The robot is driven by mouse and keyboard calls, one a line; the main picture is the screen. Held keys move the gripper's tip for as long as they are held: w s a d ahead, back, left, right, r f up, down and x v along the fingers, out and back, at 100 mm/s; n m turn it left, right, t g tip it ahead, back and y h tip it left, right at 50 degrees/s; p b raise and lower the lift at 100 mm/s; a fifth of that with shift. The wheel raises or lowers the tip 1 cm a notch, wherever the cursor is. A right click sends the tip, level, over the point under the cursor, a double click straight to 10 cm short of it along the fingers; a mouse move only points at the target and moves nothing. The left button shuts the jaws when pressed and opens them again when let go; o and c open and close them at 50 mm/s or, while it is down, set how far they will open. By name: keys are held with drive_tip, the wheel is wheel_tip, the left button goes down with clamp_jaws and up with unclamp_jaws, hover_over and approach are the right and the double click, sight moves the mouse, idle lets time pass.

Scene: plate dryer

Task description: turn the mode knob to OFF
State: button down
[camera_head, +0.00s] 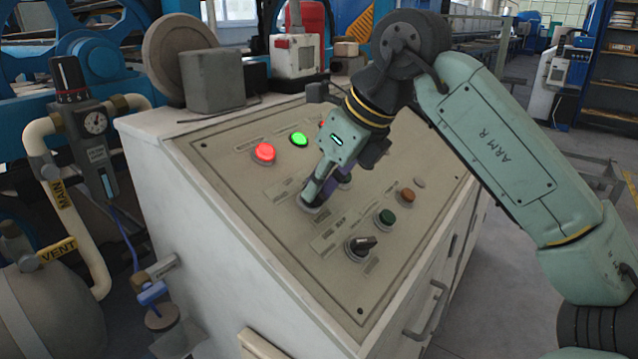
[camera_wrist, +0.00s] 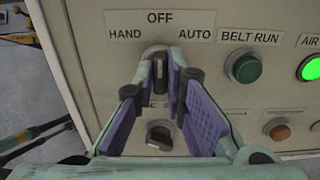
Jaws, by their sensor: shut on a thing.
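The mode knob (camera_wrist: 160,68) is black and sits under the label plate (camera_wrist: 160,25) marked HAND, OFF and AUTO in the wrist view. Its grip bar looks about upright, in line with OFF at the top centre. I cannot make out a pointer mark on it. My gripper (camera_wrist: 160,76) is shut on the knob, one purple-padded finger on each side of the bar. In the head view my gripper (camera_head: 311,199) reaches down to the sloped panel (camera_head: 225,175), and its fingers largely hide the knob there.
A second black knob (camera_wrist: 159,135) sits below the mode knob. A dark green BELT RUN button (camera_wrist: 243,67), a lit green lamp (camera_wrist: 311,69) and a brown button (camera_wrist: 278,129) are to the right. A red lamp (camera_head: 264,153) glows on the panel. Pipework (camera_head: 80,215) stands left of the cabinet.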

drive_tip(key=c, duration=1.6)
unclamp_jaws()
drive_tip(key=shift+c, duration=0.2)
drive_tip(key=v, duration=1.2)
drive_tip(key=shift+s+d, duration=0.1)
drive_tip(key=shift+d, duration=0.05)
